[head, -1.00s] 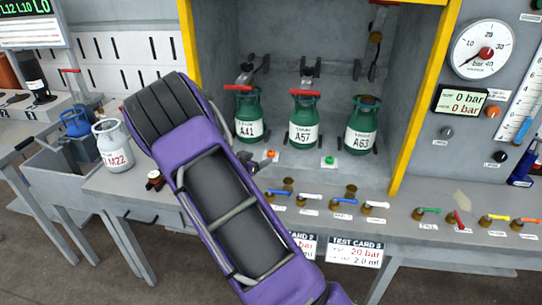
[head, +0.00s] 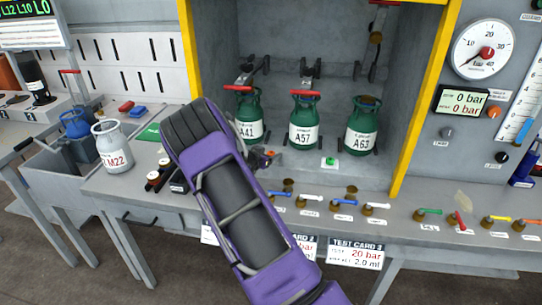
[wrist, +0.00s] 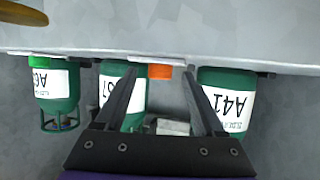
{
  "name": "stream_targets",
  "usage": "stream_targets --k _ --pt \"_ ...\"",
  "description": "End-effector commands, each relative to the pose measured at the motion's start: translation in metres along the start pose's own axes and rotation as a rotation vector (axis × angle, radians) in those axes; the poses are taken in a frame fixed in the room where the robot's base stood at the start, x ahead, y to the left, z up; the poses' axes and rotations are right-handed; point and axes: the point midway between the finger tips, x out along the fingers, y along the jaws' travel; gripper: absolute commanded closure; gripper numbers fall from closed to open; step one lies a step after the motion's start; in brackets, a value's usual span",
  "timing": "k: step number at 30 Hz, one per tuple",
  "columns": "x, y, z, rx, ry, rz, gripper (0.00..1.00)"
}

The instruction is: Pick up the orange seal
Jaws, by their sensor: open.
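The orange seal (wrist: 160,71) is a small orange block on a pale base at the shelf edge in the wrist view, between green cylinders A57 and A41. It also shows in the head view (head: 270,154), partly hidden behind my gripper. My gripper (wrist: 162,74) has its two dark fingers spread apart, with the seal showing between the fingertips. I cannot tell how far the tips are from it. In the head view my gripper (head: 256,158) is at the front of the cabinet, mostly hidden by my purple arm.
Green cylinders A41 (head: 249,120), A57 (head: 303,125) and A63 (head: 361,128) stand close behind. A green seal (head: 329,161) sits to the right. Small valves (head: 345,202) line the front ledge. Grey cylinder M22 (head: 113,147) stands at left.

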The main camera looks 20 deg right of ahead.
Motion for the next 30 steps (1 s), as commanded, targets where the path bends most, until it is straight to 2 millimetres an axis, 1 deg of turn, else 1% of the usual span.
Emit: stream_targets --k 1,2,3,5,6,12,20,23,26,30 --pt "0.000 0.000 0.000 0.000 0.000 0.000 0.34" --pt "0.000 0.000 0.000 0.000 0.000 0.000 0.40" --pt "0.000 0.000 0.000 0.000 0.000 0.000 0.47" --pt "0.000 0.000 0.000 0.000 0.000 0.000 0.58" --pt "0.000 0.000 0.000 0.000 0.000 0.000 0.65" --pt "0.000 0.000 0.000 0.000 0.000 0.000 1.00" --pt "0.000 0.000 0.000 0.000 0.000 0.000 1.00" --pt "-0.002 0.000 -0.004 0.001 0.001 0.000 1.00" --pt "-0.007 0.000 -0.017 0.002 0.002 0.000 1.00" --pt "-0.018 0.000 -0.044 0.004 0.003 -0.001 1.00"
